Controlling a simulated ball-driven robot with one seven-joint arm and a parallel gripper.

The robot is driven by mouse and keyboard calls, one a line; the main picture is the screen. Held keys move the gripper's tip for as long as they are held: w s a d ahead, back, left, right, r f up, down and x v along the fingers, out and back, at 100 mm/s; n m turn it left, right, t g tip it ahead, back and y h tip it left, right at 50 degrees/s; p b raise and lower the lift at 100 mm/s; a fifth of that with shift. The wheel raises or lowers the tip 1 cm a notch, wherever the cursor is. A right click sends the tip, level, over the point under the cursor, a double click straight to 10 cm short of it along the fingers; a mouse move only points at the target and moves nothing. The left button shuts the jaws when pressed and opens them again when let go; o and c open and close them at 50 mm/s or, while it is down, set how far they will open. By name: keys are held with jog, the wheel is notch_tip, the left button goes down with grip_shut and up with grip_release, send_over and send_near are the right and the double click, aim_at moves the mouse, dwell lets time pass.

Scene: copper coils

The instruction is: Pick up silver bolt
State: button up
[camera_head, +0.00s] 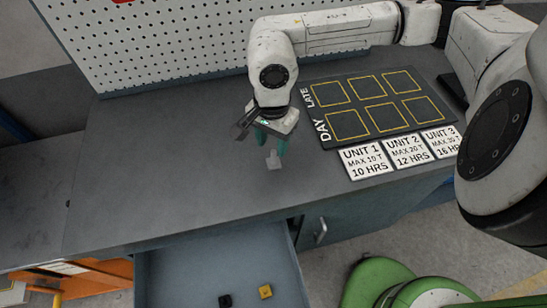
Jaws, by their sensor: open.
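A small light-grey piece that looks like the silver bolt (273,160) is on the dark grey workbench (170,150), near its front edge. My gripper (271,150) points down over it with green-tipped fingers apart. The fingertips are just above or around the upper part of the bolt; I cannot tell whether either one touches it. The bolt's lower end shows below the fingers.
A black board (372,122) with yellow-outlined squares lies to the right, with white unit cards (366,161) in front. A pegboard (180,45) stands behind. Below, an open drawer (180,270) holds a black part (225,301) and a yellow part (265,291). The bench's left side is clear.

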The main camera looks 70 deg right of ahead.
aim_at(274, 151)
jog(key=shift+s+f+p, duration=0.2)
jog(key=shift+f+p, duration=0.3)
jog(key=shift+f, duration=1.75)
jog(key=shift+c, duration=0.2)
grip_shut()
